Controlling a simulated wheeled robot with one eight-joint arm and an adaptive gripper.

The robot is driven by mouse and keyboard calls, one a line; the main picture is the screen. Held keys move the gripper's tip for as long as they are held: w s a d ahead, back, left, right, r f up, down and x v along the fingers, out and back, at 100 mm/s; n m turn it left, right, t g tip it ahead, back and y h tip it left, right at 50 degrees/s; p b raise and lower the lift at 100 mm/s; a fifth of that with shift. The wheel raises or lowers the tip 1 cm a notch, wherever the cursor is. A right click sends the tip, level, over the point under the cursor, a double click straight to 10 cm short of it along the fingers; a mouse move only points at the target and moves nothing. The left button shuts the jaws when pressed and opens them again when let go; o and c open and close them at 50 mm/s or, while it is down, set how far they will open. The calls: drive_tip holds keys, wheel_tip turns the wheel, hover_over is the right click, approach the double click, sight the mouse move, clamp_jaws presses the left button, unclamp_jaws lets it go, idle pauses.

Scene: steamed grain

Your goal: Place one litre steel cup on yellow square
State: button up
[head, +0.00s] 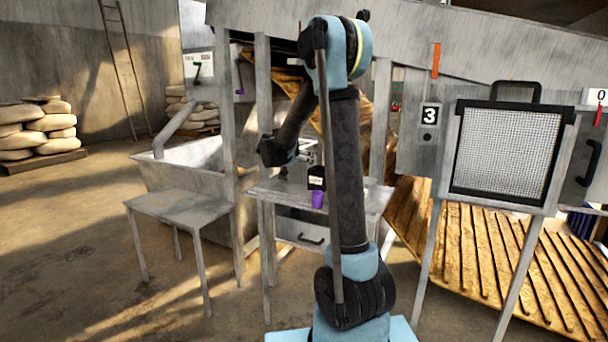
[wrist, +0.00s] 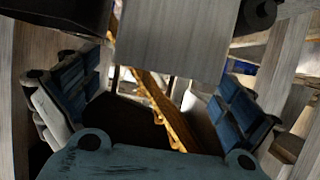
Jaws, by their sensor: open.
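I cannot make out a steel cup or a yellow square in either view. My gripper (head: 306,157) is small in the head view, above the small grey table and partly behind my arm. In the wrist view my gripper (wrist: 152,104) is open, with its blue-padded fingers wide apart at left and right. I see nothing held between them. A small purple cup-like object (head: 318,200) shows on the small table, below a black block with a white label (head: 316,180). My arm hides part of that table.
The small grey table (head: 268,189) has a drawer below. A bare grey table (head: 180,206) stands left, by a trough (head: 205,158). A framed mesh screen (head: 507,150) stands right, before a slatted ramp (head: 570,255). In the wrist view a grey panel (wrist: 180,42) is close ahead.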

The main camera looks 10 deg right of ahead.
drive_tip(key=x, duration=0.5)
drive_tip(key=shift+w+r, duration=0.2)
drive_tip(key=shift+w, duration=0.3)
drive_tip(key=c, duration=1.9)
